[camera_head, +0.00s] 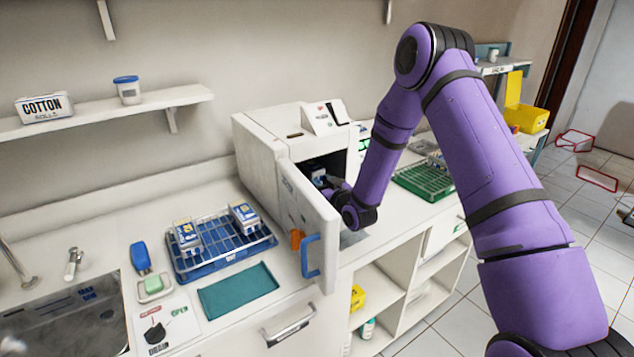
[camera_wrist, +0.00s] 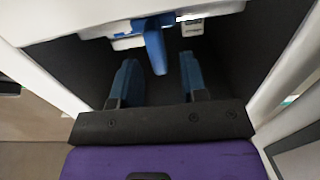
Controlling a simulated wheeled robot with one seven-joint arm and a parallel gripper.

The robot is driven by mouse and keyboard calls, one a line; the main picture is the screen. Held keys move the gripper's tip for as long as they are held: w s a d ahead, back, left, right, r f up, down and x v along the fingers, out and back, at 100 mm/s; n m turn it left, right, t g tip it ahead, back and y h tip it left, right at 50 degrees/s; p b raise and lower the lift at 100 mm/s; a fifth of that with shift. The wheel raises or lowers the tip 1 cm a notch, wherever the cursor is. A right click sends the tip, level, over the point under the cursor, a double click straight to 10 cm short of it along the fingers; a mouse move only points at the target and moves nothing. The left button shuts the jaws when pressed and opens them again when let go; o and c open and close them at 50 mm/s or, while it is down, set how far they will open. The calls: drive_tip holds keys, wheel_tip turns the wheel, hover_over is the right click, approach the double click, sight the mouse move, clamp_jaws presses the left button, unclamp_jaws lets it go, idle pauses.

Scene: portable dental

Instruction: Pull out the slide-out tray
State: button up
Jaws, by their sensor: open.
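The white sterilizer cabinet (camera_head: 262,150) stands on the counter with its door (camera_head: 300,205) swung open. In the wrist view, a white slide-out tray (camera_wrist: 225,8) lies inside the dark chamber (camera_wrist: 75,65), with a blue handle (camera_wrist: 155,50) sticking out toward me. My gripper (camera_wrist: 158,62) is open, its two blue fingers on either side of the handle with gaps showing. The handle's end reaches between the fingertips; I see no clear contact. In the head view, my wrist is at the chamber mouth and my arm hides much of the opening.
The open door with its blue pull (camera_head: 311,256) stands left of my wrist. A blue wire rack (camera_head: 222,262) with boxes and a teal cloth (camera_head: 237,291) lie on the left counter. A green rack (camera_head: 425,183) stands right. The chamber walls are close around my gripper.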

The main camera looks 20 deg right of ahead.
drive_tip(key=shift+x, duration=1.15)
clamp_jaws()
drive_tip(key=shift+s, duration=0.1)
